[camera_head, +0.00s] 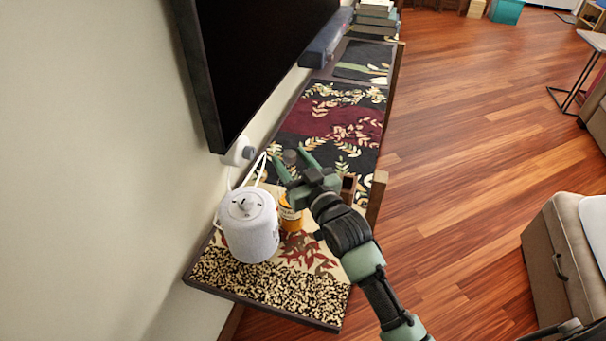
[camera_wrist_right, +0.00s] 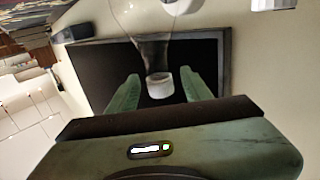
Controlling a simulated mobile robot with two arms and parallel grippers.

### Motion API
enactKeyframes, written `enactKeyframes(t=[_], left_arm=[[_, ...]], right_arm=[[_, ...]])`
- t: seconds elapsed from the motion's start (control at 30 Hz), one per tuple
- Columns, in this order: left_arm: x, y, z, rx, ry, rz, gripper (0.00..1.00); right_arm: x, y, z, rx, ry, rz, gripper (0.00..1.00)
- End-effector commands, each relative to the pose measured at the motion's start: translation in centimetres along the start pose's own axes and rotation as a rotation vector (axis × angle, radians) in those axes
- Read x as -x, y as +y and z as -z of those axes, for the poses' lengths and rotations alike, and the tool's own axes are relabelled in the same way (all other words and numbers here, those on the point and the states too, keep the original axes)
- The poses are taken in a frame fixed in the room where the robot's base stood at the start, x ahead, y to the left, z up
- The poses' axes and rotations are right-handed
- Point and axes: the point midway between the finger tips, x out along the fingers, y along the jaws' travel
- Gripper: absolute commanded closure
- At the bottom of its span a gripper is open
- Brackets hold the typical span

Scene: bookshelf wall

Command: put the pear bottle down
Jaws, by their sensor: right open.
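A see-through bottle with a pale end (camera_wrist_right: 158,86), which I take to be the pear bottle, shows between the fingers in the right wrist view. Its outline is faint and its upper part runs out of the frame. In the head view a small dark round shape (camera_head: 290,158) at the fingertips seems to be the same bottle. My right gripper (camera_head: 288,154) is open, over the patterned cabinet top, with one finger on each side of the bottle. I cannot tell if a finger touches it. My left gripper is not in view.
A white lidded pot (camera_head: 250,228) and an orange jar (camera_head: 290,214) stand near the front end of the long patterned cabinet top (camera_head: 270,295). A dark screen (camera_head: 255,50) hangs along the wall. Books (camera_head: 372,22) are stacked at the far end. Wooden floor lies open to the right.

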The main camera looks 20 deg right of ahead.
Motion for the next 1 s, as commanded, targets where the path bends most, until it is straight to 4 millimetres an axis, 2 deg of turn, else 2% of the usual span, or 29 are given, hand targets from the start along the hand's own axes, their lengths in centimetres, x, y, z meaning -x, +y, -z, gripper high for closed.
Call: enactKeyframes(t=[0.3,0.5,0.7,1.0], left_arm=[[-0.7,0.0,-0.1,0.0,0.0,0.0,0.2],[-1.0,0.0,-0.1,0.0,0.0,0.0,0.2],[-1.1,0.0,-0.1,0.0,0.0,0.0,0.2],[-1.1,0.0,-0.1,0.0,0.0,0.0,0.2]], right_arm=[[6.8,0.0,-0.3,0.001,-0.004,0.0,0.51],[9.9,0.0,-0.1,0.0,-0.002,-0.001,0.51],[11.0,0.0,0.0,0.001,-0.001,-0.001,0.51],[11.0,0.0,0.0,0.0,-0.001,-0.001,0.51]])
